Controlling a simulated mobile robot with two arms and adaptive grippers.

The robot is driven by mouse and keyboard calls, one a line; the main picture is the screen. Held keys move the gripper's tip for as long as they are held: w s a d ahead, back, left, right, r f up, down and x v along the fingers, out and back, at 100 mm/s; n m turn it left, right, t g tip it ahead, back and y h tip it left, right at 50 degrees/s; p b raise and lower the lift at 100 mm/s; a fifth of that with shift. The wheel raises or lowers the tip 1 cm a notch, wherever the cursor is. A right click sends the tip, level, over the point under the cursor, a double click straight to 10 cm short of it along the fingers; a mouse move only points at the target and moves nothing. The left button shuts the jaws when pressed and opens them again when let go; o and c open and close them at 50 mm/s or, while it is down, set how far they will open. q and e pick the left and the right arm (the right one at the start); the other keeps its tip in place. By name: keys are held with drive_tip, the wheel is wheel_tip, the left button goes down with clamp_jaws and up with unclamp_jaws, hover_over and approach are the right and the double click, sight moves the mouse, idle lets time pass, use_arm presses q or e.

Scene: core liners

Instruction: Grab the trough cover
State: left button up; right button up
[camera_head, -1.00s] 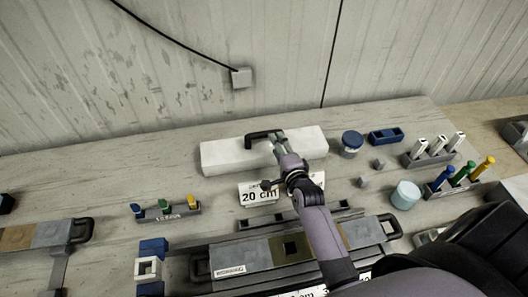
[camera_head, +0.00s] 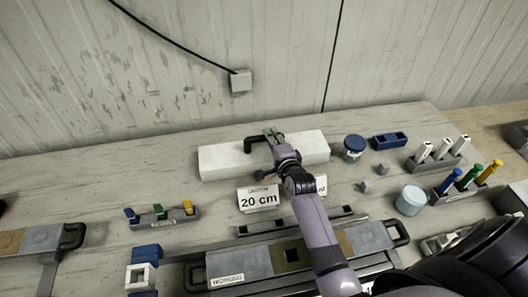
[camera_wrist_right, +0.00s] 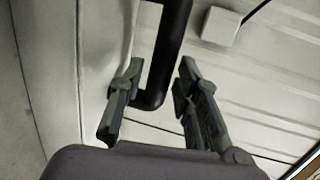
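The trough cover is a long white block (camera_head: 222,161) with a black bar handle (camera_head: 248,142) on top, lying at the back of the table. My right gripper (camera_head: 271,135) is at the right part of the handle, hiding some of it. In the right wrist view the black handle (camera_wrist_right: 170,48) runs between the two fingers of my right gripper (camera_wrist_right: 161,66). The fingers are apart, with a visible gap to the handle at least on the right side. My left gripper is not in view.
A 20 cm sign (camera_head: 259,199) stands just in front of the cover. A blue-lidded jar (camera_head: 353,148) and a blue block (camera_head: 388,140) are to its right. A small marker rack (camera_head: 165,217) stands front left. A grey tray (camera_head: 240,265) lies under my right arm.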

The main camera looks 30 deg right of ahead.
clamp_jaws()
idle(0.6)
